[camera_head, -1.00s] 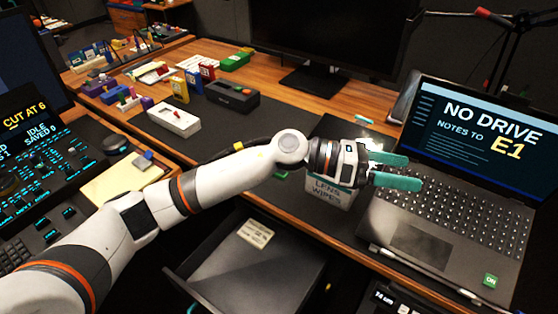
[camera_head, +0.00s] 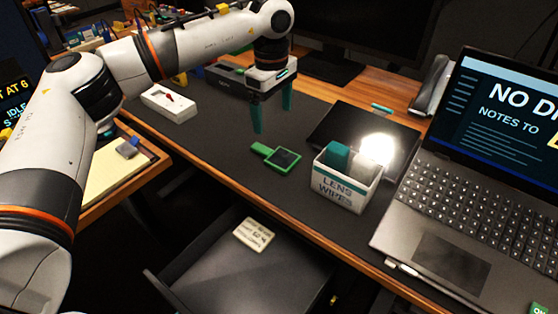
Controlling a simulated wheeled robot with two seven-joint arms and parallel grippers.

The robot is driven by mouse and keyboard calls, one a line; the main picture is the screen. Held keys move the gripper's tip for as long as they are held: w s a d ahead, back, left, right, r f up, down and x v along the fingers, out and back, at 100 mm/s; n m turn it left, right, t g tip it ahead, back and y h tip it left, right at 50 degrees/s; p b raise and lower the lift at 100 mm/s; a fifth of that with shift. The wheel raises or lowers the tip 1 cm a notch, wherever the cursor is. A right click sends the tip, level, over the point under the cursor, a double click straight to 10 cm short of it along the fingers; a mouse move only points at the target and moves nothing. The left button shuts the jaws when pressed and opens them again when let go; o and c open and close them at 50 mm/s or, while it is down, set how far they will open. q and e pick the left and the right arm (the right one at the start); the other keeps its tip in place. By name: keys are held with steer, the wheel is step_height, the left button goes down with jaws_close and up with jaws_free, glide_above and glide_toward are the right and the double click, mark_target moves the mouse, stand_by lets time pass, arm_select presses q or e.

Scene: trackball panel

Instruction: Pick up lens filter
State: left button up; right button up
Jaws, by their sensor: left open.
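The lens filter appears to be the green-framed dark square with a short handle (camera_head: 276,157), lying flat on the dark desk mat. My left gripper (camera_head: 272,119) points down above and slightly behind it in the picture. Its two teal fingers are apart with nothing between them, and they do not appear to touch the filter. My right gripper is not in view.
A white lens wipes box (camera_head: 345,182) stands right of the filter, near a dark flat panel (camera_head: 335,122) with a bright glare. A laptop (camera_head: 450,190) is at the right. A white box (camera_head: 168,102) sits to the left. An open drawer (camera_head: 250,270) lies below the desk edge.

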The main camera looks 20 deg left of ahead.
arm_select(q)
glide_above(277, 155)
steer(key=f, duration=0.4)
steer(key=a+f, duration=0.1)
steer(key=f, duration=0.1)
steer(key=shift+s+f+b, duration=0.15)
steer(key=shift+f+b, duration=0.1)
steer(key=shift+b, duration=0.05)
steer(key=f, duration=0.2)
steer(key=d+f, duration=0.1)
steer(key=f, duration=0.1)
steer(key=shift+f, duration=0.25)
steer(key=shift+f+b, duration=0.3)
steer(key=shift+f, duration=0.1)
steer(key=c, duration=1)
steer(key=shift+c, duration=0.4)
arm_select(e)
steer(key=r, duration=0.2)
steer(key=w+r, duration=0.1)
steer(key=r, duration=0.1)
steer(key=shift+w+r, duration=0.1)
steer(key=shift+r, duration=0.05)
